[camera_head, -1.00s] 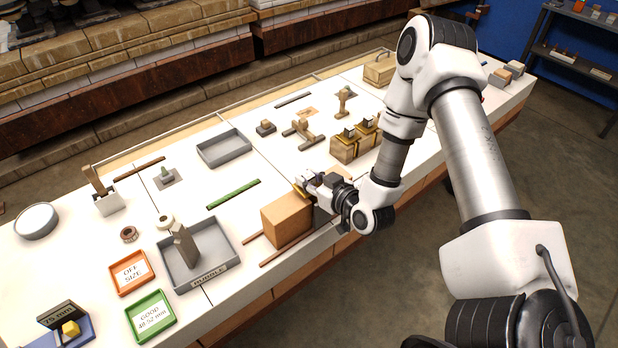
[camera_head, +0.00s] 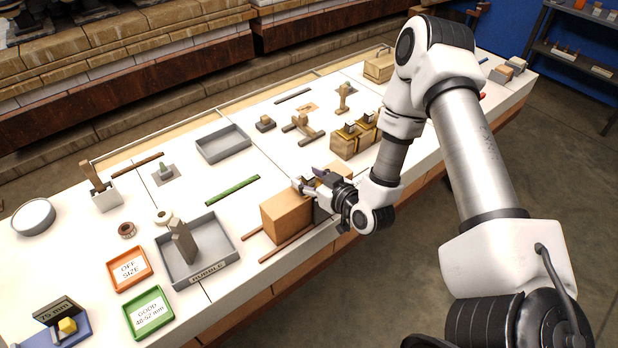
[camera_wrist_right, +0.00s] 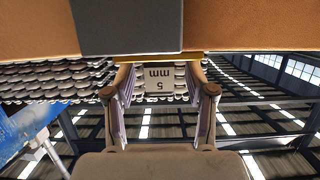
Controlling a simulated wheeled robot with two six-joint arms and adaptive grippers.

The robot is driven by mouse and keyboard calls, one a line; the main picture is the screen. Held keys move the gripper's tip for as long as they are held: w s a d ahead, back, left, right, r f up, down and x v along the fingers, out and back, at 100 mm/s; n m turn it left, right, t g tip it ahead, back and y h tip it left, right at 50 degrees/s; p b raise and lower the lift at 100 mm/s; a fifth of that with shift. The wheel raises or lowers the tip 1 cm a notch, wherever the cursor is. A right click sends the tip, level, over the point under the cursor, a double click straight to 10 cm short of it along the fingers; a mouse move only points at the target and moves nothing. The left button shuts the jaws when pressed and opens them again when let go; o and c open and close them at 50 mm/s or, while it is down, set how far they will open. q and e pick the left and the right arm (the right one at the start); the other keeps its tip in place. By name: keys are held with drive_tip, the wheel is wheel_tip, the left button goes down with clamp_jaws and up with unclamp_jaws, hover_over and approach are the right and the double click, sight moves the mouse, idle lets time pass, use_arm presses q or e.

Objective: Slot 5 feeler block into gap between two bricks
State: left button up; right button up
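My right gripper (camera_head: 309,181) is over the top of the orange-brown bricks (camera_head: 287,216) near the front edge of the table. In the right wrist view its two fingers (camera_wrist_right: 159,88) stand apart, with clear space on both sides of a small block marked 5 mm (camera_wrist_right: 159,80). This feeler block has a brass-coloured edge close to the bricks. A dark grey piece (camera_wrist_right: 127,27) shows between two orange brick faces (camera_wrist_right: 35,27). How deep the feeler sits in the gap is hidden. My left gripper is out of view.
A grey tray (camera_head: 229,247) with an upright block stands left of the bricks, beside orange (camera_head: 129,283) and green (camera_head: 136,334) trays. Tan blocks (camera_head: 343,150) with brass straps stand behind the gripper. A green strip (camera_head: 232,191) lies on clear white tabletop.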

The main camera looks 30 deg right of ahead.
drive_tip(key=v, duration=0.7)
drive_tip(key=shift+s, duration=0.2)
